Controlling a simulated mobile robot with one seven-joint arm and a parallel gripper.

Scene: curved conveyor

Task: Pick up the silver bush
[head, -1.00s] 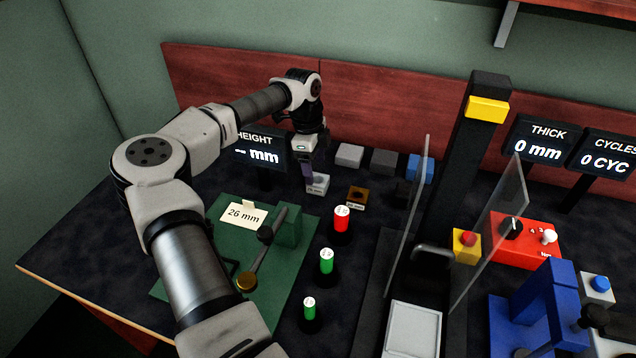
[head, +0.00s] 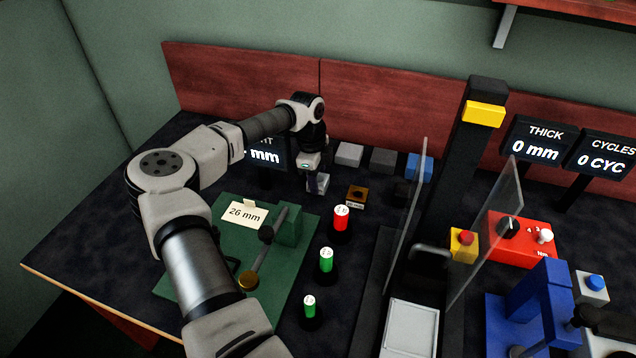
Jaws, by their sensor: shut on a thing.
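The silver bush (head: 321,181) is a small light-grey block on the dark bench top, right of the HEIGHT display. My gripper (head: 314,183) points down from the wrist and is shut on it. The bush is partly hidden by the fingers, and I cannot tell whether it still touches the bench.
A brown bush (head: 357,194) sits just right of the silver one. Grey and blue blocks (head: 349,154) stand behind. Red- and green-topped posts (head: 341,217) stand in front, beside a green fixture (head: 289,226). A clear upright panel (head: 407,230) stands to the right.

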